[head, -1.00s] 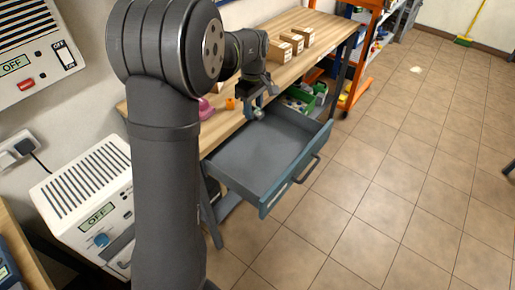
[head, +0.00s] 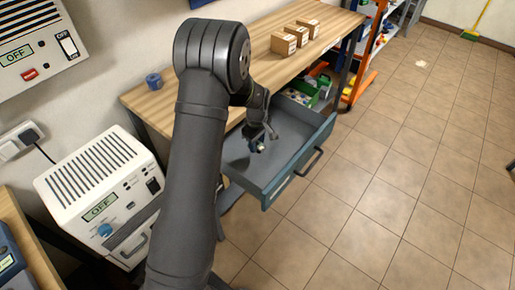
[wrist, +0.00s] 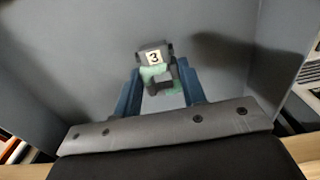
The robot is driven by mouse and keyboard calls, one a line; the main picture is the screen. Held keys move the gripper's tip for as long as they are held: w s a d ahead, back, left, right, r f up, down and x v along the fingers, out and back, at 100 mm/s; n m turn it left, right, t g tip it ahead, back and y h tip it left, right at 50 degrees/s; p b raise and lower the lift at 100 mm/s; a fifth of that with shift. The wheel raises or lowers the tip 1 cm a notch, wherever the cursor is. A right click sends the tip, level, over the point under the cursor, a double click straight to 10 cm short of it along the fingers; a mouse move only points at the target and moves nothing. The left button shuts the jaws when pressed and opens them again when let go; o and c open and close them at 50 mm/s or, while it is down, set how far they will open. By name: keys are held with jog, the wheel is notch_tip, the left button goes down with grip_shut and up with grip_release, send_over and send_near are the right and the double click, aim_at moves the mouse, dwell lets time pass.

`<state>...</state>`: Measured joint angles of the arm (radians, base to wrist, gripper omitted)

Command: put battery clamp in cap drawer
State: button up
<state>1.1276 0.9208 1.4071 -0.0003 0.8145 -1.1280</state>
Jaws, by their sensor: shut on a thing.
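The drawer (head: 273,194) is pulled out from under the wooden bench, grey inside with a blue-grey front and a dark handle. My gripper (head: 260,146) is over the drawer's inside, toward its left part. In the wrist view my gripper (wrist: 160,92) has its two blue fingers shut on the battery clamp (wrist: 154,56), a dark grey and green piece with a label "3". The drawer's grey inside (wrist: 90,55) fills the background there. I cannot tell whether the clamp touches the drawer floor.
The wooden bench (head: 215,78) carries several small cardboard boxes (head: 284,43) and a blue roll (head: 153,80). Green bins (head: 305,92) stand beyond the drawer, near an orange rack (head: 364,65). A white power unit (head: 100,180) stands at left.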

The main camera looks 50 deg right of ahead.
jog(key=shift+f, duration=2.1)
jog(key=o, duration=1)
jog(key=shift+f, duration=0.1)
notch_tip(320, 180, up, 12)
send_over(257, 155)
jog(key=shift+s+f, duration=0.1)
jog(key=shift+f, duration=3.95)
